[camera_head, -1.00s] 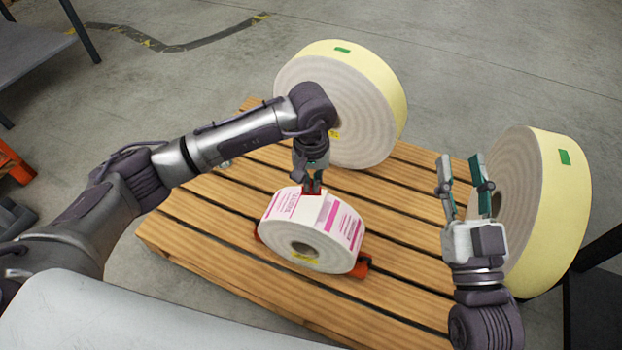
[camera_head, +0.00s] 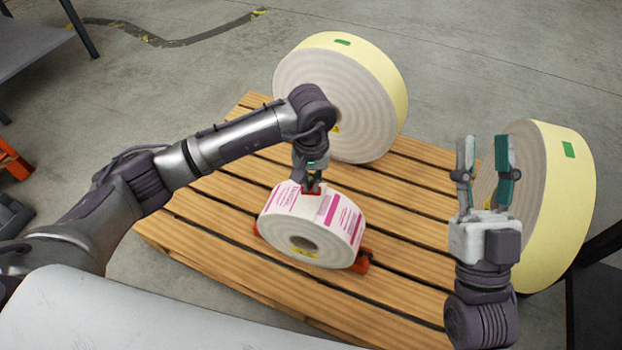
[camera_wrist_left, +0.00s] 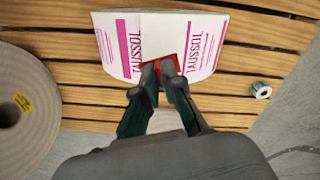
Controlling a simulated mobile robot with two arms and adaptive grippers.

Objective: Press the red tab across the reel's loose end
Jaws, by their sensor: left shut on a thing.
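The label reel (camera_head: 316,240), white with pink print, lies on its rim in a red cradle (camera_head: 362,262) on the wooden pallet; it also shows in the left wrist view (camera_wrist_left: 205,35). My left gripper (camera_head: 311,190) is shut on the red tab (camera_head: 313,192), at the top of the reel. In the left wrist view the tab (camera_wrist_left: 172,62) shows between and beyond the fingertips (camera_wrist_left: 160,66), at the reel's near edge. Whether it is stuck down cannot be told. The loose end's edge is hard to make out. My right gripper (camera_head: 485,140) is open and empty, fingers upward, right of the reel.
Two large rolls with yellow outer wrap stand on the pallet (camera_head: 205,215), one behind the reel (camera_head: 390,75) and one at the right behind my right gripper (camera_head: 560,210). A small spool (camera_wrist_left: 261,90) shows at the right in the left wrist view.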

